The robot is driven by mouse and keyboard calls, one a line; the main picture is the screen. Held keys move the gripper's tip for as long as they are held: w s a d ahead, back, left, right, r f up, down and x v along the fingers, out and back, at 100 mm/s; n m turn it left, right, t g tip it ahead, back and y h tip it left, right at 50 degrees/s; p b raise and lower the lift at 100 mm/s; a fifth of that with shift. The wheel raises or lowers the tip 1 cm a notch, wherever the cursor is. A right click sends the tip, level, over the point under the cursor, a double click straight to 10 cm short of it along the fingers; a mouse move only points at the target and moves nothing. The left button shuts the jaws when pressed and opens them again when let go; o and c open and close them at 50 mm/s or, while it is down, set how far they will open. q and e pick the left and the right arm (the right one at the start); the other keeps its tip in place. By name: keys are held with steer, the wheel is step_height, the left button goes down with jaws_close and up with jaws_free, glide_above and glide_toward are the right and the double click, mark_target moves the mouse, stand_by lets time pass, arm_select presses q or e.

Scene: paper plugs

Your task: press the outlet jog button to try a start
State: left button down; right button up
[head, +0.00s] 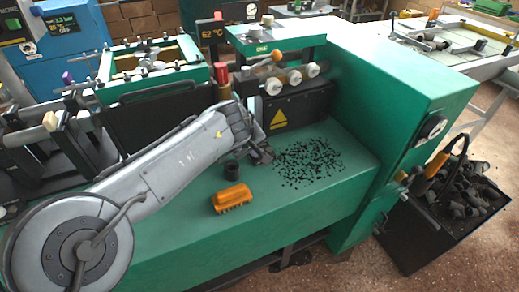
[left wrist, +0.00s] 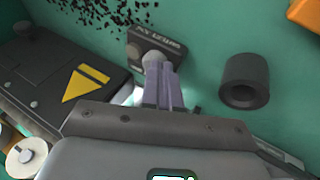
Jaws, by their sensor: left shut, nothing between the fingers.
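The outlet jog button is a round pale grey knob (left wrist: 153,57) on a small dark plate (left wrist: 174,44) with lettering, in the left wrist view. My left gripper (left wrist: 163,72) is shut and empty, its fingertips right at the near edge of the button and partly covering it. I cannot tell whether they touch it or whether it is pushed in. In the head view the left gripper (head: 262,154) is low over the green machine bed, and the button is hidden or too small to make out there. My right gripper is not in view.
Black scraps (head: 308,162) lie to the right. A dark block with a yellow warning triangle (head: 279,118) is behind. A bin of dark pieces (head: 440,215) stands at right.

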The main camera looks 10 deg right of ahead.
arm_select(q)
steer(key=shift+f+p, duration=0.2)
steer(key=shift+p, duration=0.15)
stand_by(0.8)
stand_by(0.4)
steer(key=shift+r+p, duration=0.95)
steer(key=shift+r, duration=0.1)
steer(key=shift+r+p, duration=1.55)
steer(key=shift+f, duration=0.1)
